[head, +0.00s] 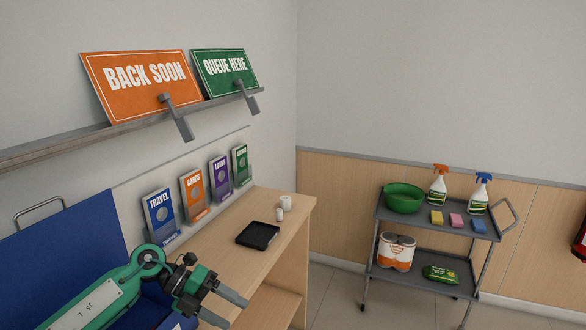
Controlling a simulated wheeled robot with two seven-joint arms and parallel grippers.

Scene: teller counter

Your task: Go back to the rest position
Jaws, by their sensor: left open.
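My left gripper (227,307) is at the lower left of the head view, at the end of my green arm. Its two grey fingers point right and are apart, with nothing seen between them. It is in front of the wooden counter (275,244), to the near side of the black tray (258,234). My right gripper is out of the picture.
Two small white items (285,203) stand beyond the tray. Leaflet holders (192,192) line the back of the counter. An orange sign (138,84) and a green sign (224,72) sit on a wall shelf. A cleaning cart (435,219) stands right, with open floor between.

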